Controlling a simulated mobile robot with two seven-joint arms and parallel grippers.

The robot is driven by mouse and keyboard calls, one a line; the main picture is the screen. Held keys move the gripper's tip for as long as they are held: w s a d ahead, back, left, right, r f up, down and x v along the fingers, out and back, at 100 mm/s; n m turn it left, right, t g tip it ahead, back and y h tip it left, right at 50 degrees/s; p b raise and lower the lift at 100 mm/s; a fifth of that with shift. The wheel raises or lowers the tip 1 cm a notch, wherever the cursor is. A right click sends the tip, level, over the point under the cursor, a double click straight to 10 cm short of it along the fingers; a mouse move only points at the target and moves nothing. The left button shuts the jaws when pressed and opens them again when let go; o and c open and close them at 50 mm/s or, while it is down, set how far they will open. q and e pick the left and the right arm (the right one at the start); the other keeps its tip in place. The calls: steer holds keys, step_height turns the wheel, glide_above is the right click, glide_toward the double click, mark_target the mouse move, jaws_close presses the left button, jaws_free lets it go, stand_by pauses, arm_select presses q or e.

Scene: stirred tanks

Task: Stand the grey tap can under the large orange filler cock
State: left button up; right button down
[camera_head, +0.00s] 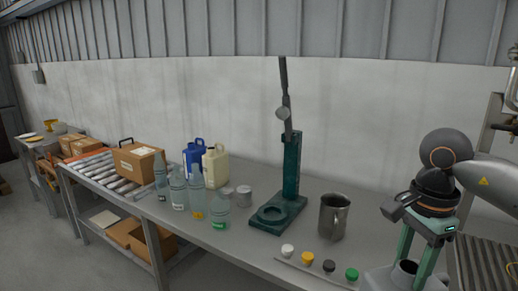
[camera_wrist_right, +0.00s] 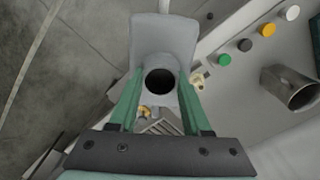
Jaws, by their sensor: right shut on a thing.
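The grey tap can (camera_head: 386,279) is at the bottom right of the head view, partly cut off by the frame edge. In the right wrist view the can (camera_wrist_right: 163,38) shows from above, with its round dark mouth between the fingers. My right gripper (camera_head: 413,262) has green fingers and is shut on the can at its neck. The can is held by the front edge of the bench; whether it touches anything below is hidden. I cannot make out the large orange filler cock in either view. My left gripper is not in view.
A steel jug (camera_head: 333,217), coloured caps (camera_head: 329,265) and a green press (camera_head: 290,175) stand on the grey bench (camera_head: 235,243). Bottles (camera_head: 197,195) and cartons (camera_head: 137,160) are farther left. A slatted grate (camera_head: 490,268) is at the right, with a metal pipe (camera_head: 512,92) above.

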steer(key=s+a+f+n, duration=0.3)
steer(key=f+n, duration=0.3)
steer(key=n, duration=0.1)
steer(key=s+a+f+n+p, duration=0.1)
steer(key=s+a+f+n, duration=0.2)
steer(key=n, duration=0.5)
step_height(320, 180, down, 3)
steer(key=shift+s+a+r+n, duration=0.1)
steer(key=shift+s+a+n, duration=0.2)
steer(key=shift+s, duration=0.15)
steer(key=shift+w, duration=0.15)
